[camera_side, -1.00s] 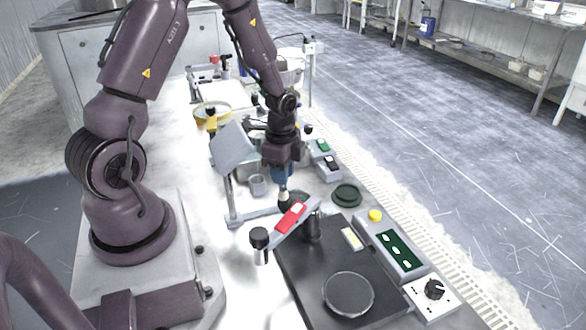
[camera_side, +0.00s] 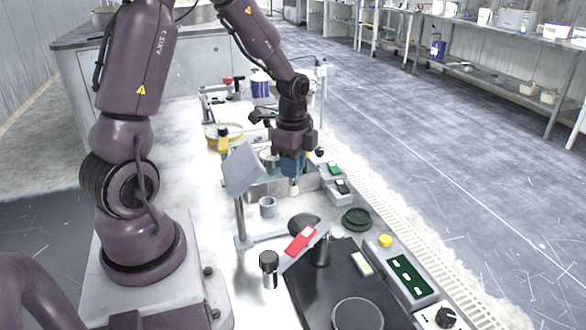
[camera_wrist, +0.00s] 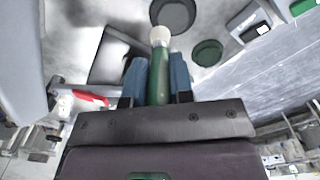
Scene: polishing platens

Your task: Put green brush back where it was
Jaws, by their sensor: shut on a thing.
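The green brush (camera_wrist: 158,78) is upright between the blue fingers of my gripper (camera_wrist: 157,82) in the wrist view. Its pale tip (camera_wrist: 160,36) points at the bench side. In the side view my gripper (camera_side: 292,165) is shut on the brush, and only its pale lower end (camera_side: 294,187) shows below the fingers. The brush hangs in the air above and behind a round black dish (camera_side: 304,224), with a clear gap. The dish also shows beyond the tip in the wrist view (camera_wrist: 173,14).
A dark green round dish (camera_side: 356,219) sits right of the black one. A tilted grey panel (camera_side: 241,168) stands close on the left. A small grey cup (camera_side: 268,207) is beside it.

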